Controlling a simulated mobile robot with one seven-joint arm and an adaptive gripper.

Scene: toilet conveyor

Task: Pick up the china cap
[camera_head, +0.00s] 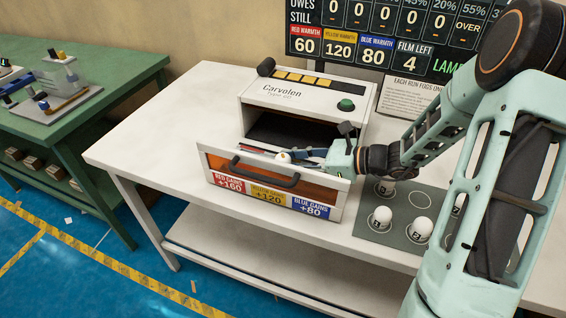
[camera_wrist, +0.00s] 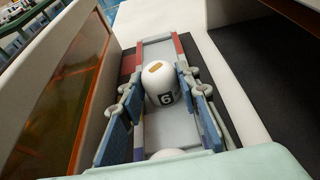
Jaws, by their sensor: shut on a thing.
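A white china cap (camera_wrist: 160,86) with a black-and-white "6" or "G" mark and a small tan patch on top sits between the fingers of my gripper (camera_wrist: 163,100) in the wrist view. In the head view the cap (camera_head: 284,157) shows as a small white dome at the tips of my gripper (camera_head: 296,155). My gripper is shut on it, over the open drawer (camera_head: 222,158) of the white machine. Whether the cap touches the drawer floor cannot be told.
The white machine (camera_head: 300,97) stands behind the drawer on a white table (camera_head: 150,150). A grey mat (camera_head: 398,203) to the right bears several white caps. Another white rounded thing (camera_wrist: 168,155) shows at the wrist view's bottom edge. A green table (camera_head: 110,65) stands at left.

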